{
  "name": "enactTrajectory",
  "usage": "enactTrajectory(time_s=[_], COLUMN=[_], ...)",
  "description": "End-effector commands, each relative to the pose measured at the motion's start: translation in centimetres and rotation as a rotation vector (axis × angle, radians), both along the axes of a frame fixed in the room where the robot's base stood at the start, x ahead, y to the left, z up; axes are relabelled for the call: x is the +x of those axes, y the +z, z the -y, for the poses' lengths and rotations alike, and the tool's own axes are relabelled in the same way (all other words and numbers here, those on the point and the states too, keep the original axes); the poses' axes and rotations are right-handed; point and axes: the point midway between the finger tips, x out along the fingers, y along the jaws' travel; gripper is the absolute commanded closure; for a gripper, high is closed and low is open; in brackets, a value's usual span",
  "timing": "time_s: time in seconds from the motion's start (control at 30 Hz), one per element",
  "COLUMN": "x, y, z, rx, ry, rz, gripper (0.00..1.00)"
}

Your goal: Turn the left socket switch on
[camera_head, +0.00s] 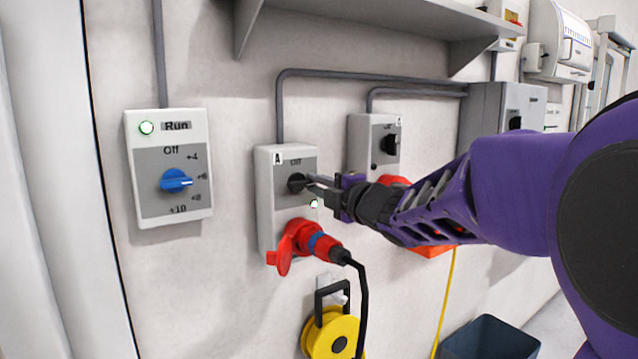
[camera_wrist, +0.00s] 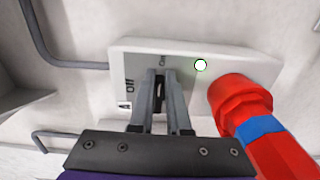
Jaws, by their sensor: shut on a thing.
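The left socket box (camera_head: 265,205), marked A, is a light grey wall box with a black rotary switch (camera_head: 296,183), "Off" printed above it and a lit green lamp (camera_head: 314,203) below right. A red plug with a black cable sits in its red socket (camera_head: 292,240). My gripper (camera_head: 313,183) reaches in from the right with its fingertips at the switch. In the wrist view the gripper (camera_wrist: 160,75) is shut on the dark switch knob (camera_wrist: 159,94), which is partly hidden between the fingers. The lamp shows white with a green rim there (camera_wrist: 200,65).
A Run box (camera_head: 145,205) with a blue dial (camera_head: 175,180) is on the left. A second socket box (camera_head: 360,140) is behind my gripper, partly hidden by my arm. A yellow reel (camera_head: 330,335) hangs below; a shelf (camera_head: 400,15) is above.

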Motion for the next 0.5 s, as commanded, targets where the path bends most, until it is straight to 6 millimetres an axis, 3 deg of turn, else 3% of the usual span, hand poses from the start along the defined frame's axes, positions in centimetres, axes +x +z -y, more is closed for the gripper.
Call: enactTrajectory(time_s=[0.37,0.4,0.5], x=[-0.15,-0.15,-0.14], y=[-0.36,-0.35,-0.28], z=[-0.52,-0.52,-0.5], rx=[0.001,0.001,0.001], ry=[0.011,0.011,0.01], rz=[-0.007,-0.007,-0.005], gripper=[1.0,0.81,0.64])
